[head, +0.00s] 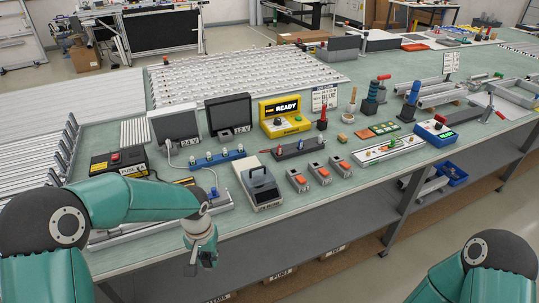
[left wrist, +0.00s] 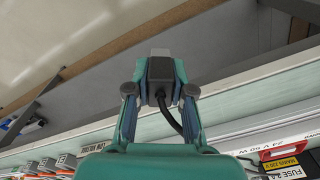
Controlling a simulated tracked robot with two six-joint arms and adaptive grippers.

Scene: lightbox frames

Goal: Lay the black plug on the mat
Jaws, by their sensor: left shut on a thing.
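My left gripper (head: 200,256) hangs low in front of the bench's near edge in the head view. In the left wrist view, my left gripper (left wrist: 160,95) is shut on the black plug (left wrist: 160,69), a dark block between its two fingers. A black cable (left wrist: 172,118) runs from the plug down between the fingers. In the head view the plug is too small and covered to make out clearly. I cannot pick out a separate mat with certainty; the bench top (head: 355,210) is pale green. My right gripper is out of the picture.
A long metal rail lies by the near left edge. A grey shelf (head: 330,235) runs below. Bare bench shows right of the meter, near the front edge.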

